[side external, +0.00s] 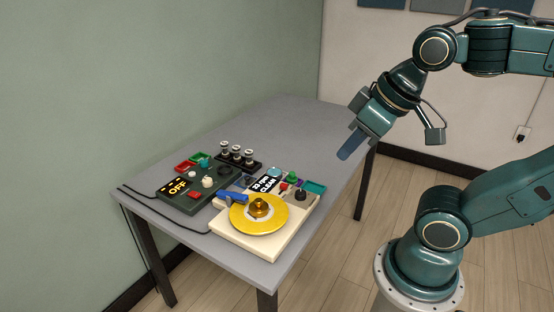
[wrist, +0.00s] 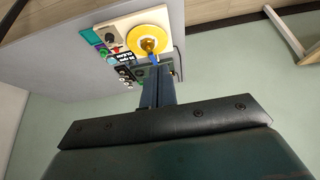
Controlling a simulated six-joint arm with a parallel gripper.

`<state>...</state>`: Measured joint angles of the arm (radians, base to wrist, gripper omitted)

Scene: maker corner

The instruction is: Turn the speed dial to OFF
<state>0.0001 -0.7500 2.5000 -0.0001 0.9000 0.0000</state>
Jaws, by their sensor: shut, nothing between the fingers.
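A cream machine (side external: 240,241) with a yellow disc (side external: 268,222) sits near the table's front corner. A black knob (side external: 301,195) on its right corner looks like the speed dial; its pointer setting is too small to read. The knob also shows in the wrist view (wrist: 111,39). A small sign (side external: 266,184) on the machine reads "RPM CLEAN", its first part unclear. My gripper (side external: 350,143) is shut and empty, in the air above and to the right of the machine, well apart from the knob.
A dark green box (side external: 208,206) with a display reading "OFF", a white knob (side external: 208,182) and a red button stands to the left. Several black-and-silver posts (side external: 236,152), coloured trays and a blue lever (side external: 233,197) crowd the machines. The grey table's (side external: 300,125) far part is clear.

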